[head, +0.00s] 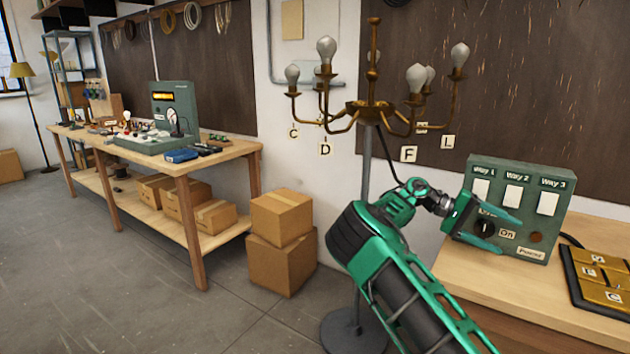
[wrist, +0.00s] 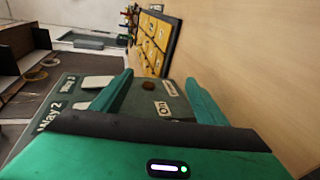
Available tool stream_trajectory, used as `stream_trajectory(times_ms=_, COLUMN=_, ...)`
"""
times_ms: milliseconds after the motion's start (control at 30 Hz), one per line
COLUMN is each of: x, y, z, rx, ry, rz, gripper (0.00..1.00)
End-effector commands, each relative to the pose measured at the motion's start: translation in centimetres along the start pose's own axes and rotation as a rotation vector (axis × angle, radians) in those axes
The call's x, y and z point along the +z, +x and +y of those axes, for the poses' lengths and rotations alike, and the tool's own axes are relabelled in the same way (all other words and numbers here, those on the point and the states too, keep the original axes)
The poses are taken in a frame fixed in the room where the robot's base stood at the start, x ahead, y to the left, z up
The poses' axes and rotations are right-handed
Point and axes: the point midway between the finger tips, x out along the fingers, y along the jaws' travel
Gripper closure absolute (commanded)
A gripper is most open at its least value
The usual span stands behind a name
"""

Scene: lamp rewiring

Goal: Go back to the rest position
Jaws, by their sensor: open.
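My green gripper (head: 492,229) is open in the head view, in front of the green switch box (head: 548,197) on the right bench. I cannot tell whether the fingers touch the box.
A brass chandelier (head: 370,108) with several bulbs hangs on a stand left of my arm. A black-framed tray of yellow lettered tiles (head: 600,278) lies right of the box. A workbench (head: 160,153) and cardboard boxes (head: 281,258) stand at left.

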Motion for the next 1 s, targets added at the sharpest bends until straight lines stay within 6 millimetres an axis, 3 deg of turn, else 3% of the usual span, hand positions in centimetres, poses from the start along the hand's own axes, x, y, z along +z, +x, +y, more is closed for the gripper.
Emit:
stream_trajectory(times_ms=33, x=0.7, y=1.9, z=0.8, rx=-0.048, ry=0.002, rz=-0.034, gripper=0.33)
stream_trajectory(times_ms=200, x=3.1, y=7.1, z=2.2, rx=-0.192, ry=-0.003, rz=-0.123, gripper=0.33)
stream_trajectory(times_ms=500, x=8.9, y=13.7, z=3.1, rx=-0.454, ry=-0.013, rz=-0.237, gripper=0.33)
stream_trajectory(times_ms=700, x=13.3, y=15.9, z=3.0, rx=-0.623, ry=-0.018, rz=-0.276, gripper=0.33)
stream_trajectory(times_ms=1000, x=20.1, y=16.7, z=2.8, rx=-0.856, ry=-0.015, rz=-0.28, gripper=0.33)
